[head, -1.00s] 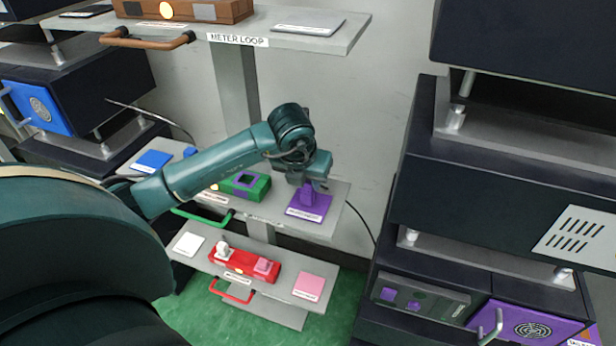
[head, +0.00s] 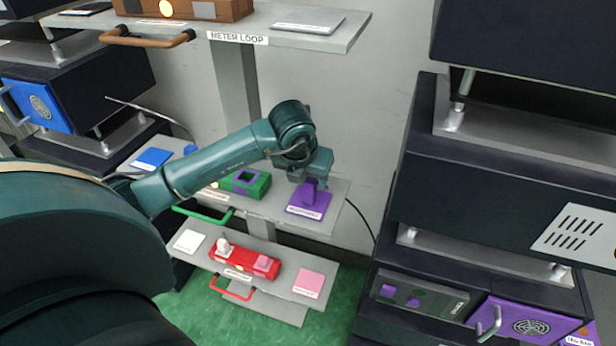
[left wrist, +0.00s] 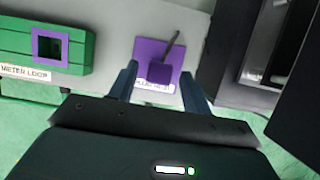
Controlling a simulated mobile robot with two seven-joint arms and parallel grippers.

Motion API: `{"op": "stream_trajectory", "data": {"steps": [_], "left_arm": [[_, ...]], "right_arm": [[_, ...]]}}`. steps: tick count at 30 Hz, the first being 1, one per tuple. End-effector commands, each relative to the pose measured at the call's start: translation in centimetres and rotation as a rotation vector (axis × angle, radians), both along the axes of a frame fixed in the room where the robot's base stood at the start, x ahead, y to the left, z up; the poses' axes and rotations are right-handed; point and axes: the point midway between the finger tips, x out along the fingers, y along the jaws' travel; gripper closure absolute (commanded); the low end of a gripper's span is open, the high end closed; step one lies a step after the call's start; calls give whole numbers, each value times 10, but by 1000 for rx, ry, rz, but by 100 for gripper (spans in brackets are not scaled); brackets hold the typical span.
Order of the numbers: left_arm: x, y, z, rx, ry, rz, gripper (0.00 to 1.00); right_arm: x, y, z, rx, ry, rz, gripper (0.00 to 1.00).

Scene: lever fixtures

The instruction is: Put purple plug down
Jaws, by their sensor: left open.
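The purple plug (left wrist: 160,72) rests on the purple pad (left wrist: 147,48), with its dark stem pointing up and to the right in the left wrist view. In the head view the plug (head: 309,190) stands on the pad (head: 318,206) at the right end of the middle shelf. My left gripper (left wrist: 160,72) is open, its fingers on either side of the plug and apart from it in the left wrist view. In the head view my left gripper (head: 312,178) is just above the plug and partly covers it. My right gripper is not in view.
A green block (head: 246,184) with a purple-rimmed socket sits left of the pad. Below is a shelf with a red block (head: 232,262) and a pink pad (head: 309,282). A dark cabinet (head: 480,200) stands to the right.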

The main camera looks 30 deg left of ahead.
Motion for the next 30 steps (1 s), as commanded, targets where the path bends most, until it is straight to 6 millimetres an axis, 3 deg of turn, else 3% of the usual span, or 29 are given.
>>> {"op": "stream_trajectory", "data": {"steps": [12, 18, 23, 26, 29, 30], "left_arm": [[-30, -7, 78, 2, -7, -2, 52], [-39, -9, 101, 1, -4, -1, 52], [-42, -10, 105, -1, 0, -1, 52], [-44, -23, 95, -46, 19, -47, 52], [-56, -67, 70, -212, 74, -186, 52], [-65, -95, 59, -326, 101, -263, 52]], "right_arm": [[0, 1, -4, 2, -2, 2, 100], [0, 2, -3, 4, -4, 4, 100], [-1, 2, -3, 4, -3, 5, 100], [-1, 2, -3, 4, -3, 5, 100], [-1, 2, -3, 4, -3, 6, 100], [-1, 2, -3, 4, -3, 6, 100]]}}
